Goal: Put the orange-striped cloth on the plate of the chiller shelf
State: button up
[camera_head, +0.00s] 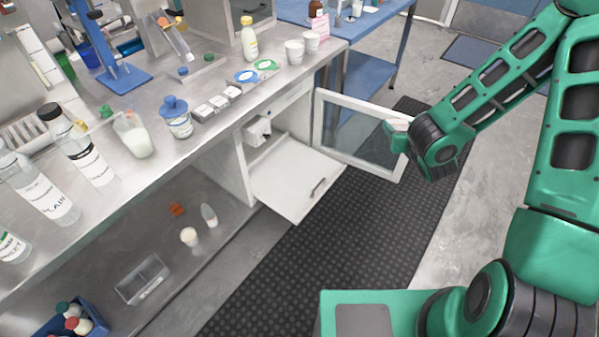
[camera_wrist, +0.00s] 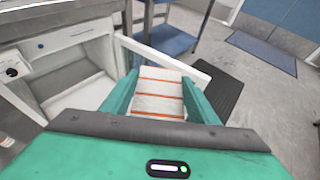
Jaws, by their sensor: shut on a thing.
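The orange-striped cloth (camera_wrist: 158,103) is white with thin orange stripes and sits between the two green fingers of my gripper (camera_wrist: 158,80) in the wrist view. My gripper is shut on it. In the head view my gripper (camera_head: 393,127) is held up at the right, by the open glass door (camera_head: 352,151); only a pale sliver of the cloth shows there. An open white compartment (camera_head: 268,144) under the counter lies to its left; it also shows in the wrist view (camera_wrist: 72,82). I cannot make out a plate or a shelf inside it.
A white flap with a handle (camera_head: 297,180) is folded down in front of the compartment. The steel counter (camera_head: 215,140) carries bottles, cups and small jars. A blue table (camera_head: 350,25) stands behind. The dark floor mat (camera_head: 310,255) is clear.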

aim_at(298, 178)
jog(key=i, duration=0.9)
jog(key=u, duration=0.1)
